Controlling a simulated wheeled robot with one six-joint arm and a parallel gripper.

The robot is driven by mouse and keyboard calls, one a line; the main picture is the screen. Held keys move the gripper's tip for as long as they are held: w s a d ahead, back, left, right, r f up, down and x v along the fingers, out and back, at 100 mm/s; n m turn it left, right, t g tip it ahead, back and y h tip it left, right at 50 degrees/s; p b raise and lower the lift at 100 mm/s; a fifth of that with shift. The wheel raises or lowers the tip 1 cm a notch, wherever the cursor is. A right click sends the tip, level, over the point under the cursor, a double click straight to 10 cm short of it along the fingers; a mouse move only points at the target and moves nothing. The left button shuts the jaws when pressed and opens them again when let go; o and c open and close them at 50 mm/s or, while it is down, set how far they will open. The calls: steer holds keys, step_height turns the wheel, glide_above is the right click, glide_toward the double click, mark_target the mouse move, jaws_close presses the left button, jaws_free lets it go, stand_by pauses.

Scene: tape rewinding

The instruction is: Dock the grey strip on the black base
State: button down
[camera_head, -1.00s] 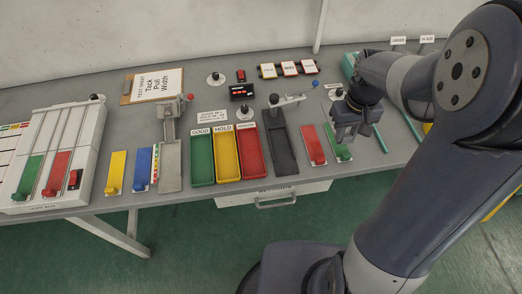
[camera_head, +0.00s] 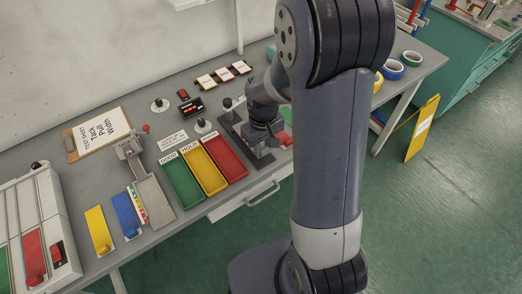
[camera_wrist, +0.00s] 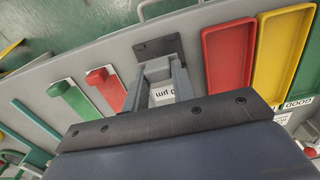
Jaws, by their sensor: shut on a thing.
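The black base (camera_wrist: 149,48) shows as a dark flat plate ahead of my fingers in the wrist view. In the head view the black base (camera_head: 264,162) is partly hidden by my gripper (camera_head: 261,147). My gripper (camera_wrist: 161,75) is shut on a light grey piece (camera_wrist: 158,68), which seems to be the grey strip. A white label with "µm" lettering (camera_wrist: 163,94) shows between the fingers. The grey piece lies over or at the near side of the plate. I cannot tell whether they touch.
Red (camera_head: 224,157), yellow and green trays stand left of the base in the head view. A red strip (camera_wrist: 106,86) and a green strip (camera_wrist: 73,100) lie on its other side. The table's front edge is close.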

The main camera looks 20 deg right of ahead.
steer(key=shift+f, duration=1.65)
steer(key=shift+f, duration=0.2)
steer(key=c, duration=1.2)
jaws_free()
steer(key=shift+o, duration=0.2)
steer(key=shift+r, duration=0.1)
step_height(320, 180, up, 12)
steer(key=shift+r, duration=0.15)
steer(key=shift+f, duration=4.4)
